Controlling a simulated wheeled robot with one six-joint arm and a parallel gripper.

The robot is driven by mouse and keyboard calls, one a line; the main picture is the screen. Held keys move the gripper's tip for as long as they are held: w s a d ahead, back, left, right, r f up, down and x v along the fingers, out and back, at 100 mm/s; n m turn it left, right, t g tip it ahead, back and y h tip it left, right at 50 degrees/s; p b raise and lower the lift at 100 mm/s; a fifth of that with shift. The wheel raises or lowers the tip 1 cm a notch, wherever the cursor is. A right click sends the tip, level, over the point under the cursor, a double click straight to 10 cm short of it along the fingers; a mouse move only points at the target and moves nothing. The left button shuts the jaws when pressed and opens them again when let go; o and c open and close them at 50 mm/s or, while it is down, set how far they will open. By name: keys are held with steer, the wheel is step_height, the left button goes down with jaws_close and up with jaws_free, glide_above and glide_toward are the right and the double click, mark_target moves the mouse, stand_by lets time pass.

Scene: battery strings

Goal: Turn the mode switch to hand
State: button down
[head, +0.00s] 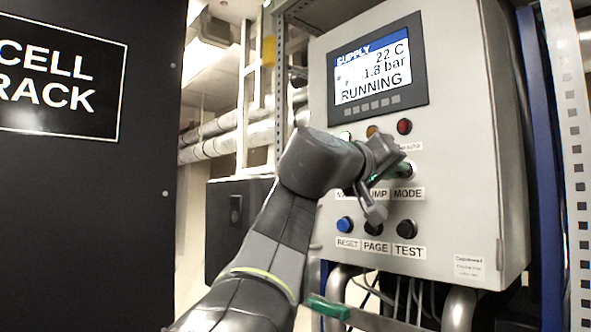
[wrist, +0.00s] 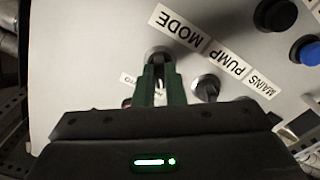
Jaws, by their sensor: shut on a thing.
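The mode switch (wrist: 158,54) is a dark knob on a round metal base, beside the label MODE (wrist: 175,26) in the wrist view. My gripper (wrist: 160,66) has green fingers closed around the knob, one on each side. In the head view my gripper (head: 404,170) is at the panel just above the MODE label (head: 408,194), and it hides the switch there.
The grey control box (head: 465,150) carries a screen (head: 375,68) reading RUNNING. The pump switch (wrist: 206,88) is close beside my gripper. Blue reset (head: 345,225), page (head: 373,228) and test (head: 407,229) buttons sit below. A dark cell rack (head: 90,200) stands at left.

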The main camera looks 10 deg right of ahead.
steer(key=shift+n, duration=0.9)
steer(key=c, duration=1.5)
jaws_free()
steer(key=b+v, duration=0.2)
steer(key=v, duration=1.2)
steer(key=shift+b, duration=0.3)
steer(key=shift+w+d, duration=0.1)
steer(key=shift+d, duration=0.1)
